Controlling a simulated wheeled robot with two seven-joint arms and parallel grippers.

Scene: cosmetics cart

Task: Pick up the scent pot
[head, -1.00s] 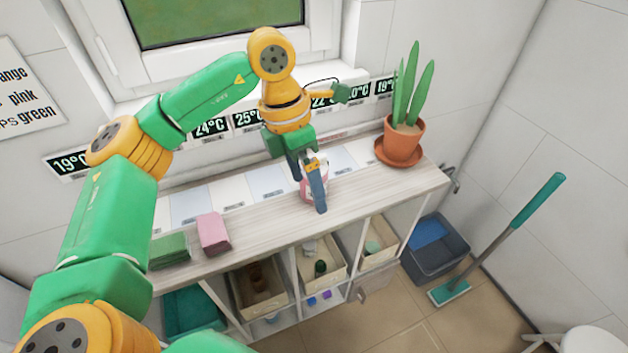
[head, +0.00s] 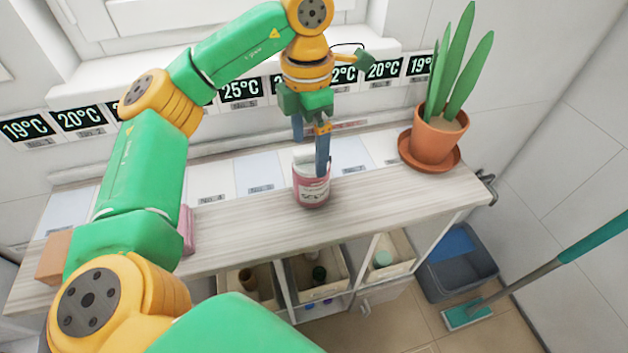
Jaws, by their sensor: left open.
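The scent pot, a small pink and white jar with a printed label (head: 311,192), stands upright on the shelf top near its front edge in the head view. My left gripper (head: 310,150) is just above it, pointing down, with its blue fingers apart. One finger overlaps the upper part of the pot in the picture and hides part of its rim. The other finger is farther back, to the left, above the pot. I cannot tell whether a finger touches the pot. My right gripper is not in view.
A potted plant (head: 436,137) on a saucer stands at the shelf's right end. A pink block (head: 186,230) and an orange-brown block (head: 54,258) are at the left, partly behind my arm. Temperature labels line the wall. The shelf top (head: 400,190) right of the pot is clear.

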